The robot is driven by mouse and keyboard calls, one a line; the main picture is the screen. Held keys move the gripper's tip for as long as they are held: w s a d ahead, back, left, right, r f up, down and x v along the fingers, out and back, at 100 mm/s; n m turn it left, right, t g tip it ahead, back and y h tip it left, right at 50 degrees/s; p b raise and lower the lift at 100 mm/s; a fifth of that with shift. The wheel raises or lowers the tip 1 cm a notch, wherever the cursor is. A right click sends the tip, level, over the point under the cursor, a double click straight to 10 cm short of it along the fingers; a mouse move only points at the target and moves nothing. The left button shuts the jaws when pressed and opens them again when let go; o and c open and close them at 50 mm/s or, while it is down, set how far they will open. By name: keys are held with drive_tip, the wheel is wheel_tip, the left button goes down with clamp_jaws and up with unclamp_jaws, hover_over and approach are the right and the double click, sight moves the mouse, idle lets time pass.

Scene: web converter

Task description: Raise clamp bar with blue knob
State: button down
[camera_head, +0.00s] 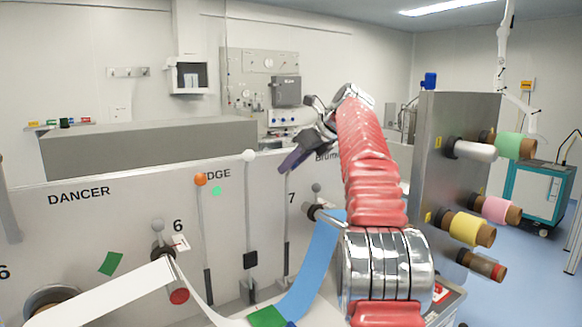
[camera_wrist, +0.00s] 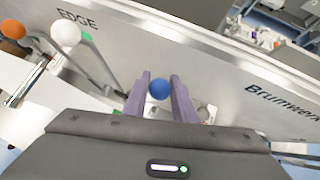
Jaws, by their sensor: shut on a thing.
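My gripper (camera_head: 289,164) is at the top of the rightmost upright rod (camera_head: 287,220), beside the numeral 7 on the grey machine panel. In the wrist view, the purple fingers of my gripper (camera_wrist: 160,76) are shut on the round blue knob (camera_wrist: 160,90), one finger on each side. In the head view the knob is hidden by the fingers. The rod stands roughly upright, and its lower end is at a dark slot low on the panel. The rod below the knob is mostly hidden in the wrist view.
A white knob (camera_head: 249,156) and an orange knob (camera_head: 200,179) top neighbouring rods to the left. Rollers (camera_head: 163,254) carry a white web, and a blue strip (camera_head: 315,262) runs right of the rod. Coloured spools (camera_head: 470,228) stick out at the right.

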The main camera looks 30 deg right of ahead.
drive_tip(key=shift+w+d, duration=0.15)
idle(0.3)
drive_tip(key=c, duration=1.8)
unclamp_jaws()
drive_tip(key=shift+w+f, duration=0.1)
drive_tip(key=o, duration=0.3)
drive_tip(key=shift+o, duration=0.2)
drive_tip(key=v, duration=1.2)
